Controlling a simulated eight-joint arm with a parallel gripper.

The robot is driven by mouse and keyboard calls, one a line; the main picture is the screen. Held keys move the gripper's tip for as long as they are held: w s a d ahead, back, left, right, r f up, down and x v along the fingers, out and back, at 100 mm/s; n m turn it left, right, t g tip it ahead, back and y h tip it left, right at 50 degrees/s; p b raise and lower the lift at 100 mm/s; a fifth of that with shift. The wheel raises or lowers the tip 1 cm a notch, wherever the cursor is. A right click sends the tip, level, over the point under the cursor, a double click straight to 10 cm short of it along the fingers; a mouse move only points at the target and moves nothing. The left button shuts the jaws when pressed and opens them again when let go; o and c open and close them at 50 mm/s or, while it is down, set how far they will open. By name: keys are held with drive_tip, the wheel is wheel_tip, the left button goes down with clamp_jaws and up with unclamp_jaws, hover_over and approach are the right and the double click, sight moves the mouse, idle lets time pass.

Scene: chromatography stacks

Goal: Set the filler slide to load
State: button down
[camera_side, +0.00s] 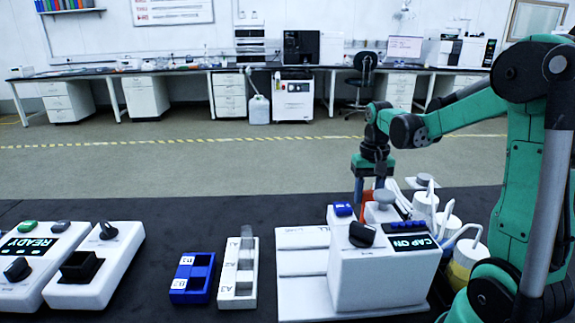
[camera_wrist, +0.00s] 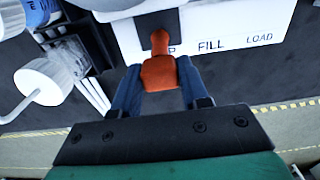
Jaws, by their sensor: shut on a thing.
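The filler slide's orange handle (camera_wrist: 160,72) stands on the white filler in the wrist view, over the left end of a white label strip. The strip reads a partly hidden word ending in P, then FILL (camera_wrist: 211,46) and LOAD (camera_wrist: 259,38) to the right. The handle is at the partly hidden word, left of FILL. My gripper (camera_wrist: 158,88) has its blue fingers on both sides of the handle, shut on it. In the side view the handle (camera_side: 366,205) shows as an orange bit behind the white filler (camera_side: 375,275), which has a CAP ON display (camera_side: 410,243).
Bottles with white caps (camera_side: 447,225) stand right of the filler, close to my arm. A blue rack (camera_side: 193,277) and a white rack (camera_side: 238,272) stand to its left. A white READY unit (camera_side: 40,250) is farther left.

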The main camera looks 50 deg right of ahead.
idle(0.4)
drive_tip(key=w+a, duration=1.1)
idle(0.3)
drive_tip(key=shift+c, duration=2.2)
unclamp_jaws()
drive_tip(key=shift+r, duration=0.15)
wheel_tip(320, 180, up, 5)
drive_tip(key=shift+r, duration=0.2)
